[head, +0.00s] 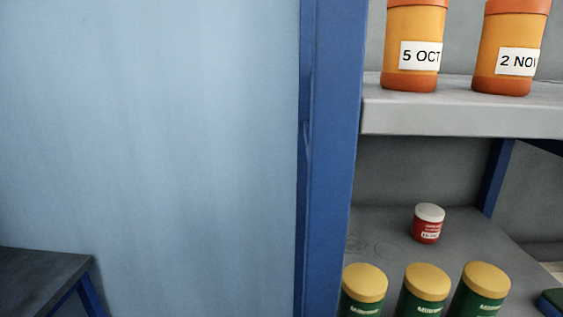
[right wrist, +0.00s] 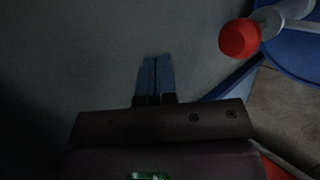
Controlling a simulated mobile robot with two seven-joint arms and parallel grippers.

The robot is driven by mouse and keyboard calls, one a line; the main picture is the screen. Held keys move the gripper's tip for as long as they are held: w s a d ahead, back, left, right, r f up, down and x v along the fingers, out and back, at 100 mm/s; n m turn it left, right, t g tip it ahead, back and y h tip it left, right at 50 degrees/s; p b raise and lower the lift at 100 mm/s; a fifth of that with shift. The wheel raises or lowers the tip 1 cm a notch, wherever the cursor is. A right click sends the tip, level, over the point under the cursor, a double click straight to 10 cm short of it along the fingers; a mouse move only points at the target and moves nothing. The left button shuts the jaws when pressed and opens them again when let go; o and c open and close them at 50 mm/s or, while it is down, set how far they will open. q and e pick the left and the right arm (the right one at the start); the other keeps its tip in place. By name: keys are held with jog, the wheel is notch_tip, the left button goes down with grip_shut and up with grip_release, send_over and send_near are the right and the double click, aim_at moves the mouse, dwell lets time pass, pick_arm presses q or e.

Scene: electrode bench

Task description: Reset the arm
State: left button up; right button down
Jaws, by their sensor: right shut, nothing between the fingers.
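My right gripper (right wrist: 154,76) shows in the right wrist view, its two blue fingers together and nothing between them. It is over or in front of a plain dark grey surface. Neither gripper shows in the head view, and my left gripper is in no view.
In the head view, a shelf unit with a blue post (head: 333,150) holds orange jars (head: 414,45) above, and a small red jar (head: 428,224) and green jars with yellow lids (head: 426,290) below. A dark bench (head: 40,275) is lower left. A red-ended object (right wrist: 239,38) is right of my gripper.

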notch_tip(320, 180, up, 5)
jog(key=a+m+t+y, duration=0.1)
jog(key=a+m+t, duration=0.2)
jog(key=m, duration=0.3)
jog(key=s+a+f+m+t+y+b, duration=0.1)
jog(key=s+m+t+y, duration=0.1)
jog(key=s+m, duration=0.5)
jog(key=s+f+g, duration=0.1)
jog(key=s+f, duration=0.4)
jog(key=s, duration=0.4)
jog(key=s+f+m+g+b, duration=0.1)
jog(key=s+f, duration=0.4)
jog(key=s, duration=0.5)
jog(key=s+f+m+g+b, duration=0.1)
jog(key=s+f, duration=0.4)
jog(key=s, duration=0.4)
jog(key=shift+s+y, duration=0.2)
jog(key=shift+y, duration=0.1)
jog(key=shift+f, duration=0.1)
